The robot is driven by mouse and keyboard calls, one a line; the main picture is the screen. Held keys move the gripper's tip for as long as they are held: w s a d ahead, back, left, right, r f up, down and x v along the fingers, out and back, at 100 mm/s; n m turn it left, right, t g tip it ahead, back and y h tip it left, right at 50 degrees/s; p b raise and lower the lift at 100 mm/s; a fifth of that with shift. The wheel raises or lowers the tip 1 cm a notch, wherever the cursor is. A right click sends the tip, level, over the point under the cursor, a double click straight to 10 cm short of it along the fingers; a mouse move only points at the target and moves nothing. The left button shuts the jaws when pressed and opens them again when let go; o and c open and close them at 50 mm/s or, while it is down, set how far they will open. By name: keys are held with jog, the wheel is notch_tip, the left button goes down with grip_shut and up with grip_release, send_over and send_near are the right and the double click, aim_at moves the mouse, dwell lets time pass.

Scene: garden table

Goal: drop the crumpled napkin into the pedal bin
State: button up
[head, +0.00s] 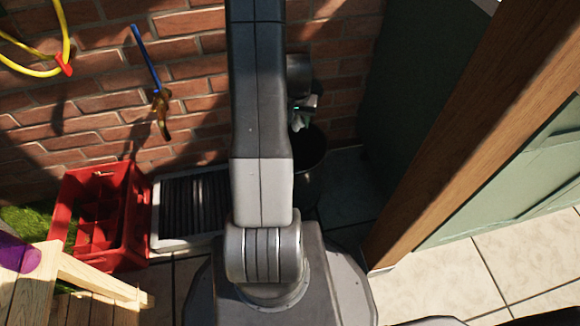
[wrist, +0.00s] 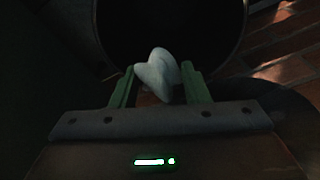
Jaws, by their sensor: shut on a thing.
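The crumpled white napkin (wrist: 157,72) is held between the green fingers of my gripper (wrist: 160,78) in the wrist view. The dark round mouth of the pedal bin (wrist: 215,28) opens just beyond the napkin in that view. In the head view the dark bin (head: 314,170) stands on the floor by the brick wall, partly hidden behind my arm. My gripper (head: 303,108) shows there small and partly hidden, just above the bin's opening. The napkin is too small to make out clearly in the head view.
A red crate (head: 133,220) and a grey slatted mat (head: 190,205) lie left of my arm. A wooden post (head: 470,125) and a dark green panel (head: 400,85) stand to the right. A yellow hose (head: 65,35) hangs on the brick wall. Tiled floor is clear at lower right.

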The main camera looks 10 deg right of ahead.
notch_tip(320, 180, down, 4)
jog(key=b, duration=0.2)
jog(key=shift+f+b, duration=0.25)
jog(key=shift+b, duration=0.1)
jog(key=o, duration=1)
jog(key=shift+r, duration=0.1)
jog(key=r+p, duration=0.1)
jog(key=r, duration=0.3)
jog(key=s+r+p, duration=0.1)
jog(key=r+p, duration=0.1)
jog(key=r, duration=0.3)
jog(key=r+p, duration=0.2)
jog(key=r, duration=0.2)
jog(key=shift+s+a+r, duration=0.3)
jog(key=shift+r, duration=0.05)
jog(key=shift+f, duration=0.1)
